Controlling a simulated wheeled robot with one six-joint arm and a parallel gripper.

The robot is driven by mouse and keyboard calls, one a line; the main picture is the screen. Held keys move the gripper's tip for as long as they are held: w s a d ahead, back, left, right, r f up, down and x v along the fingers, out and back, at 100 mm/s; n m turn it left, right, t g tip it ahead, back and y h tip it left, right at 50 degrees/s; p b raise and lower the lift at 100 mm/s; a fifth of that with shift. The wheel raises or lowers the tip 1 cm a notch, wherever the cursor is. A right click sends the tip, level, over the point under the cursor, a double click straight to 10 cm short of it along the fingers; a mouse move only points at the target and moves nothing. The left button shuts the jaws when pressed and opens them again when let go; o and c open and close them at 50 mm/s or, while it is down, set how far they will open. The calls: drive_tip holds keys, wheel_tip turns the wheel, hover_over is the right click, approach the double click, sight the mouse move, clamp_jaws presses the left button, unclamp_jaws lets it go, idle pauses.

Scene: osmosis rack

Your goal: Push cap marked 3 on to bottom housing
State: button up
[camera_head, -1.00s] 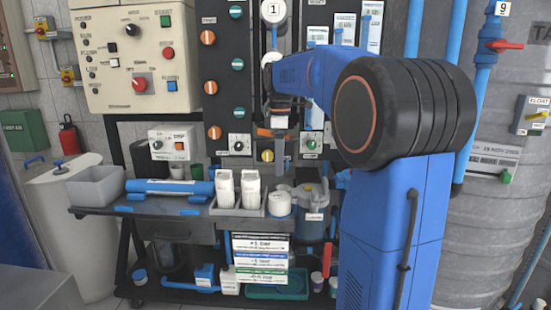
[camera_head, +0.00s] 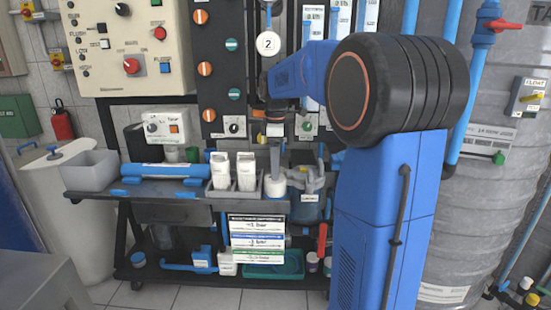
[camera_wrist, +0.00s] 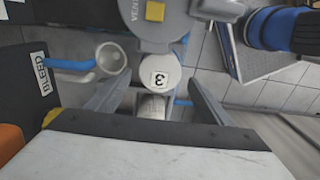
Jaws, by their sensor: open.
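The round white cap marked 3 (camera_wrist: 160,75) is in the middle of the wrist view. In the head view, a white cylindrical piece (camera_head: 275,187) stands on the bench, probably the same cap. My gripper (camera_head: 275,160) points down just above it. In the wrist view, my gripper (camera_wrist: 155,84) is open, with one finger on each side of the cap and a gap on both sides. A grey housing (camera_wrist: 148,28) with a "VENT" label adjoins the cap in the wrist view. The grey housing (camera_head: 308,181) sits right of the white piece in the head view. I cannot tell whether they touch.
A grey tray (camera_head: 235,203) with white cartons stands just left of the white piece. A blue cylinder (camera_head: 163,171) and a grey bin (camera_head: 91,165) lie farther left. The upright panel (camera_head: 217,80) with coloured knobs is close behind my gripper.

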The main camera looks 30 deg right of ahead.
drive_tip(key=shift+f, duration=2.5)
drive_tip(key=c, duration=0.9)
drive_tip(key=shift+r, duration=4.55)
